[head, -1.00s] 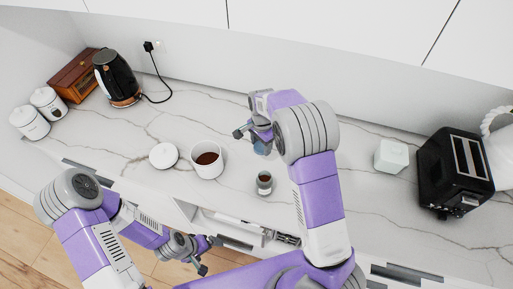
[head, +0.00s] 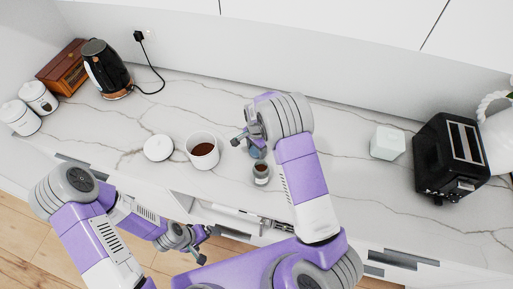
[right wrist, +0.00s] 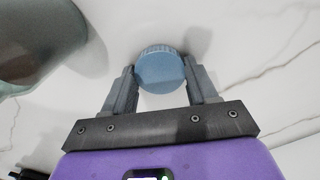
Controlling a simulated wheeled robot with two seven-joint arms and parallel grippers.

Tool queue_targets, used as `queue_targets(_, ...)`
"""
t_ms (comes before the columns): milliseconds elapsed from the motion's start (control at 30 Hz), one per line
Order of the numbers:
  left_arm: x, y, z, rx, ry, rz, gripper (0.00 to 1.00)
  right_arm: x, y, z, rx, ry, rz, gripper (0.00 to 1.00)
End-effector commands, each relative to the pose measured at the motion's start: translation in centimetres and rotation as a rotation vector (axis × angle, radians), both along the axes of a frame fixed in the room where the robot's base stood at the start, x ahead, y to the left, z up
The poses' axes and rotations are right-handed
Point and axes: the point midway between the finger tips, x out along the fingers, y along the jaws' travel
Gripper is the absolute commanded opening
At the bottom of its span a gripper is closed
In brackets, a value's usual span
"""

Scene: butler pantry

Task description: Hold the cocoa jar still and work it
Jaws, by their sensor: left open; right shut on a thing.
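A small jar (head: 261,176) with a dark open-looking top and brownish contents stands upright near the counter's front edge; I take it for the cocoa jar. My right gripper (right wrist: 162,82) is shut on a round blue lid (right wrist: 162,68) with a ridged edge. In the head view the blue lid (head: 257,152) shows just behind the small jar, partly hidden by my right arm; I cannot tell its height above the counter. My left gripper (head: 207,245) is open and empty, low in front of the counter, apart from the jar.
A white pot (head: 203,157) with brown contents and a white round lid (head: 158,148) sit left of the jar. A kettle (head: 105,70), wooden box (head: 62,68) and white canisters (head: 20,118) are far left. A pale block (head: 387,143) and black toaster (head: 450,165) are right.

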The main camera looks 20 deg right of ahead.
Motion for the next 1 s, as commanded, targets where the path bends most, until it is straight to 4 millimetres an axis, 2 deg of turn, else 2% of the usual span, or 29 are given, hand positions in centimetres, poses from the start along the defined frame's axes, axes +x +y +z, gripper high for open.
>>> queue_targets(167, 0.0, 0.0, -0.4, 0.0, 0.0, 0.0, 0.95, 0.0, 0.0, -0.5, 0.0, 0.0, 0.0, 0.21)
queue_targets(200, 0.0, 0.0, -0.3, 0.0, 0.0, 0.0, 0.95, 0.0, 0.0, -0.4, 0.0, 0.0, 0.0, 0.64)
queue_targets(333, 0.0, 0.0, -0.3, 0.0, 0.0, 0.0, 0.95, 0.0, 0.0, -0.3, 0.0, 0.001, 0.0, 0.83)
queue_targets(600, 0.0, 0.0, -0.2, 0.0, 0.0, 0.0, 0.95, 0.0, 0.0, -0.3, 0.0, 0.001, 0.0, 0.83)
queue_targets(733, 0.0, 0.0, 0.1, 0.0, 0.0, 0.0, 0.95, 0.1, 0.0, 0.6, 0.0, -0.002, 0.001, 0.83)
queue_targets(867, 0.0, 0.0, 0.0, 0.0, 0.0, 0.0, 0.95, 0.1, 0.0, 2.8, 0.001, -0.004, 0.001, 0.83)
queue_targets(1000, 0.0, 0.0, 0.1, 0.0, 0.0, 0.0, 0.95, 0.1, 0.1, 6.0, 0.001, -0.005, 0.002, 0.83)
